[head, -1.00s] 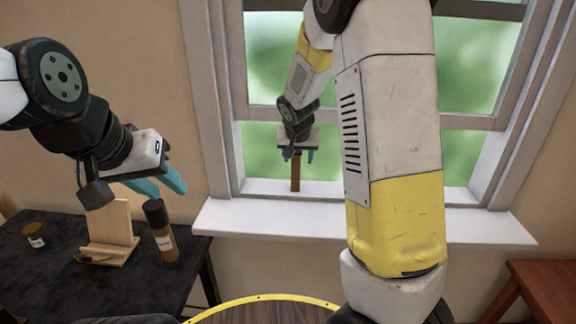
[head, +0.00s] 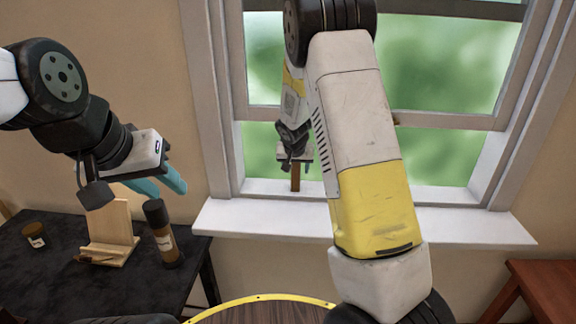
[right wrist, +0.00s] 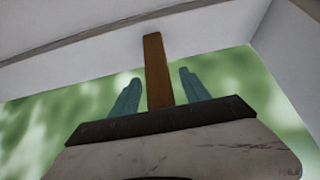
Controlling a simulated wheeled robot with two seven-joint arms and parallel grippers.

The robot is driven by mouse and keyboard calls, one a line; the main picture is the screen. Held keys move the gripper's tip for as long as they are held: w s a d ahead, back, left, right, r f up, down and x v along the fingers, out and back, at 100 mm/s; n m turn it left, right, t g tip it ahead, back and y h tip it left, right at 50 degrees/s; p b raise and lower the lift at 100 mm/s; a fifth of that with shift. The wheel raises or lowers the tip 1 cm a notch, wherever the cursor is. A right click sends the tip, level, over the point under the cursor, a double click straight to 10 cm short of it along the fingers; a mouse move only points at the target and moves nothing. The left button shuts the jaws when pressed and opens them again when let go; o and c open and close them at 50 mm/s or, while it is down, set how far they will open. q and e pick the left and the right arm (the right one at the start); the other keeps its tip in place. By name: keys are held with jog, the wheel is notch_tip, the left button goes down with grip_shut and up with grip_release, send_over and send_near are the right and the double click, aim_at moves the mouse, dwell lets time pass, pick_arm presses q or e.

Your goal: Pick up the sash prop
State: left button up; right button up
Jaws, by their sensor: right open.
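The sash prop (head: 295,178) is a brown wooden stick standing upright on the window sill, under the raised sash. My right gripper (head: 297,164) is at the prop, with its teal fingers open to either side of it. In the right wrist view the prop (right wrist: 157,70) shows between the two separated fingers (right wrist: 158,92), with a gap on each side. Its end near the palm is hidden behind the gripper body. My left gripper (head: 157,184) is empty and open above the dark table, far from the prop.
The white sill (head: 270,215) runs below the window. My right upper arm covers part of the window. A dark table (head: 50,280) at left holds a wooden stand (head: 112,225), a brown bottle (head: 162,238) and a jar (head: 35,236). A reddish-brown table (head: 545,280) stands at right.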

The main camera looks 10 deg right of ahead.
grip_shut()
jog(key=shift+r, duration=0.1)
